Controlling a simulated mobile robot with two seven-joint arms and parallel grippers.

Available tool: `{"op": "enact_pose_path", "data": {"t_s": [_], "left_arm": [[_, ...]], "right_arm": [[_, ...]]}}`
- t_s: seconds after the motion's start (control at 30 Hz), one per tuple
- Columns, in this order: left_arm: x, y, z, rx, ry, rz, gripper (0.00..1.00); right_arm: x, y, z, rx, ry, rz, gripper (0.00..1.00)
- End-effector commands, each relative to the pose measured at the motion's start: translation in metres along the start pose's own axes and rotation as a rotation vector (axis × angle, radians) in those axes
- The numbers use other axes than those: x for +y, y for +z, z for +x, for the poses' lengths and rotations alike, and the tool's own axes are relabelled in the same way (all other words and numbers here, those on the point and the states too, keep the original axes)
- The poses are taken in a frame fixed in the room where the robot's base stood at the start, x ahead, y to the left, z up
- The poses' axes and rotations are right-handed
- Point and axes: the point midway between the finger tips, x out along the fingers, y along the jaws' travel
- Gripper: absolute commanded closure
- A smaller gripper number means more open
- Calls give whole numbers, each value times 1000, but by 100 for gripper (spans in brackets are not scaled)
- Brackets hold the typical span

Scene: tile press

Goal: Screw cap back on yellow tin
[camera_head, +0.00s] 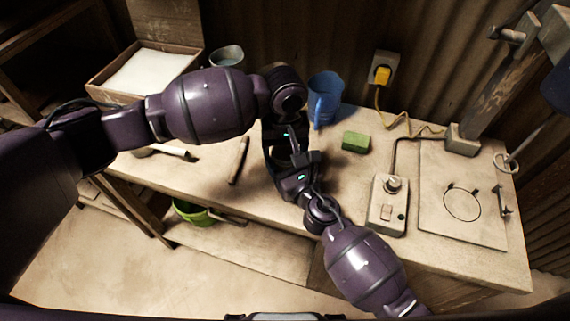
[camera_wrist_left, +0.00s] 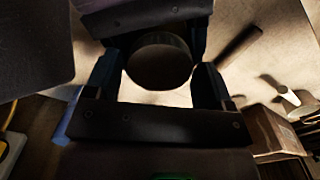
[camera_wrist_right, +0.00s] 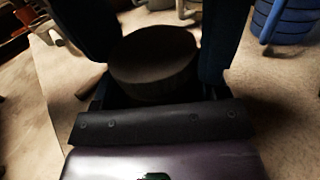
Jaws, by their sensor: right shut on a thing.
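In the head view my two grippers meet over the middle of the bench, the left one (camera_head: 285,140) behind and above, the right one (camera_head: 298,170) in front; they hide what is between them. In the right wrist view a dark, thick round thing (camera_wrist_right: 155,62), seemingly the tin, sits between the fingers of my right gripper (camera_wrist_right: 155,60), shut on it. In the left wrist view a dark round top (camera_wrist_left: 158,62) lies between the open fingers of my left gripper (camera_wrist_left: 160,80), with narrow gaps at the sides. Shadow hides any yellow, and I cannot tell cap from tin.
A blue mug (camera_head: 324,100) and a green block (camera_head: 355,142) stand close behind and right. A switch box (camera_head: 388,205) and plate (camera_head: 450,225) lie right. A wooden-handled tool (camera_head: 239,160) lies left, near an open box (camera_head: 105,90). My left arm crosses above the back left.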

Motion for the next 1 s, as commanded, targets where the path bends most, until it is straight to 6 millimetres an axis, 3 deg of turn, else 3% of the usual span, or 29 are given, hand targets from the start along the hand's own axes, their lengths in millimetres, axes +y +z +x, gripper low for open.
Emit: {"op": "enact_pose_path", "data": {"t_s": [0.03,0.27,0.3,0.47,0.77,1.0], "left_arm": [[0,0,0,0,0,0,32],[0,0,0,0,0,0,65],[0,0,0,0,0,0,35],[0,0,0,0,0,0,11],[0,0,-2,1,0,0,11],[0,-1,-22,2,1,1,11]], "right_arm": [[0,0,0,0,0,0,99],[0,0,0,0,0,0,99],[0,0,0,0,0,0,99],[0,0,0,0,0,0,99],[0,0,0,0,0,0,99],[0,0,0,0,0,0,99]]}}
